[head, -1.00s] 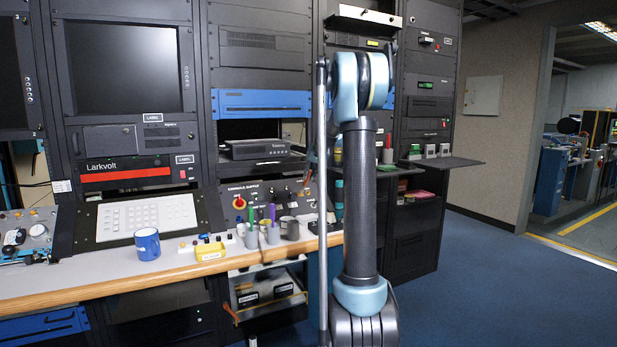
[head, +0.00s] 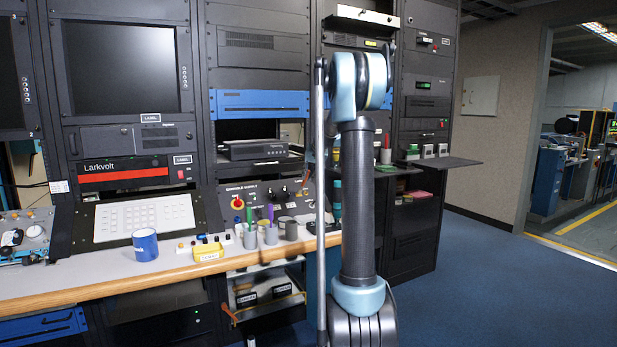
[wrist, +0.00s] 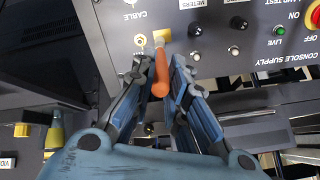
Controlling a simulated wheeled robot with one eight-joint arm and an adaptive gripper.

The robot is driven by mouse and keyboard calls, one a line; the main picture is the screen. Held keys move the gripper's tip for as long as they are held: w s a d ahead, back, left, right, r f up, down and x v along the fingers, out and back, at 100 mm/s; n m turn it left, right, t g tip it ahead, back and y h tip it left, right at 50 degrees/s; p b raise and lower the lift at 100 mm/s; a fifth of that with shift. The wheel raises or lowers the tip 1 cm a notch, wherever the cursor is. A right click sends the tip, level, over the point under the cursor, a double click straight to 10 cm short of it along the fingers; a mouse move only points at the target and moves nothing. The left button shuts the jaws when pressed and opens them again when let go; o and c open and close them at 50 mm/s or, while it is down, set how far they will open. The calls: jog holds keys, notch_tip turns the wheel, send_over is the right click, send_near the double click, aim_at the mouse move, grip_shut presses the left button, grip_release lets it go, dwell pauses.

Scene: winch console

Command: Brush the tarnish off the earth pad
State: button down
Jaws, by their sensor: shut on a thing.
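My gripper (wrist: 160,68) is shut on a brush with an orange handle (wrist: 160,82) in the wrist view. The brush points up the picture, toward the dark console panel. A small brass-coloured square (wrist: 162,34) lies at the brush's far end and looks like the earth pad. Its label is not readable, and the brush tip covers part of it. I cannot tell whether the bristles touch it or how much tarnish is on it.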

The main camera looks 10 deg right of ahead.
jog(key=shift+a, duration=0.15)
jog(key=shift+s+a, duration=0.2)
jog(key=shift+a, duration=0.4)
dwell(0.4)
jog(key=shift+s+a, duration=0.15)
jog(key=shift+a, duration=0.15)
jog(key=shift+d, duration=0.2)
jog(key=shift+w+d, duration=0.2)
jog(key=shift+d, duration=0.1)
dwell(0.5)
jog(key=shift+w+d, duration=0.15)
jog(key=shift+d, duration=0.5)
